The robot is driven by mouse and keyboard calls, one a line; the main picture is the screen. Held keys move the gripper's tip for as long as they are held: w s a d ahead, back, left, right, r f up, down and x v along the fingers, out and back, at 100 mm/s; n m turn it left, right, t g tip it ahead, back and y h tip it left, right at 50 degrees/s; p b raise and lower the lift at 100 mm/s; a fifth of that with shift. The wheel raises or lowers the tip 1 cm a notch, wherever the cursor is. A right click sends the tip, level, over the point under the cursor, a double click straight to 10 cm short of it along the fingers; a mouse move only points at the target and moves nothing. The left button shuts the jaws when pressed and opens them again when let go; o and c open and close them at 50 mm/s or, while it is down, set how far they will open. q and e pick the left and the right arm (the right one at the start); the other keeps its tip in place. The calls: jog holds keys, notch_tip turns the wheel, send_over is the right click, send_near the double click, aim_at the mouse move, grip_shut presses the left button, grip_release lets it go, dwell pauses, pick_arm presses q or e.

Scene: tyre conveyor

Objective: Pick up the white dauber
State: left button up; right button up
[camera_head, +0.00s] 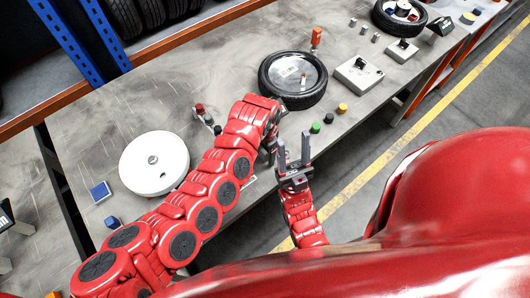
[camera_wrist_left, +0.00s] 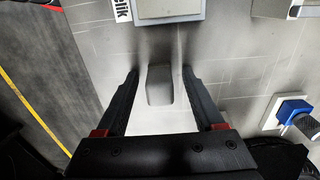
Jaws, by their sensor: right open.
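In the left wrist view, a pale grey, rounded block (camera_wrist_left: 160,86) stands between the fingers of my left gripper (camera_wrist_left: 160,80). It may be the white dauber; I cannot be sure. The fingers are apart, with a gap on each side of the block. In the head view my left gripper (camera_head: 269,155) points down at the table's near edge, partly hidden by its own wrist, and no white dauber shows there. My right gripper (camera_head: 294,142) is open and empty, just right of the left one, with its fingers pointing up.
Green (camera_head: 315,128), dark (camera_head: 328,118) and yellow (camera_head: 342,107) small pieces stand right of the grippers. A tyre (camera_head: 291,101) lies behind them, with a grey box (camera_head: 358,75) to its right. A white disc (camera_head: 154,163) lies on the left. A blue-knobbed piece (camera_wrist_left: 292,108) is right in the wrist view.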

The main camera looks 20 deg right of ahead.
pick_arm(q)
grip_shut()
jog(key=shift+r, duration=0.1)
dwell(0.3)
